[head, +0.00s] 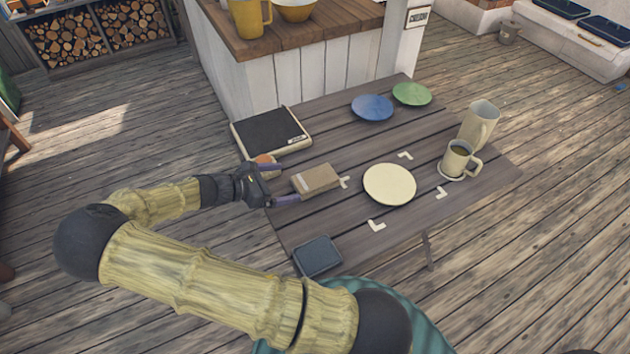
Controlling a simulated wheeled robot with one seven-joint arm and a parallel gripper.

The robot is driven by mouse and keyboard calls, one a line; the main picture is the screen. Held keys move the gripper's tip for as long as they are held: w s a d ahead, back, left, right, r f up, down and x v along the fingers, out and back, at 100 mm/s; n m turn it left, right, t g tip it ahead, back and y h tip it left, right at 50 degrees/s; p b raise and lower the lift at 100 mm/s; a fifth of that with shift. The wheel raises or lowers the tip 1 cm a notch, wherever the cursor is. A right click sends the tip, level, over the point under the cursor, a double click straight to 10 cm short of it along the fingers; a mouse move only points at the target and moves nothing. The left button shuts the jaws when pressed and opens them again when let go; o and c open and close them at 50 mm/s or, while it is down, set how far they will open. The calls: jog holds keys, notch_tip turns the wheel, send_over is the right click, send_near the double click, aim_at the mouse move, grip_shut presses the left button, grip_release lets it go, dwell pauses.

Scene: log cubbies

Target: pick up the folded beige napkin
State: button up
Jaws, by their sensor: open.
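The folded beige napkin (316,180) lies on the dark slatted table, left of a cream plate (389,184). It looks like a thick tan block with a paler band along its near side. My gripper (288,183) is open at the table's left side, with its fingers pointing right toward the napkin's left end. The fingertips are close to that end. I cannot tell whether they touch it or how high they are above the table.
A small orange round thing (265,160) sits beside the far finger. Behind it is a flat black-topped device (270,131). A dark square item (318,255) lies at the near edge. A mug (457,160), pitcher (479,124), blue plate (372,107) and green plate (412,94) stand farther away.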

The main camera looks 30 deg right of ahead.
aim_at(311, 180)
jog(key=x, duration=0.5)
jog(key=x, duration=0.5)
jog(key=shift+d+f, duration=0.1)
jog(key=shift+f, duration=0.05)
dwell(0.5)
jog(key=c, duration=1.1)
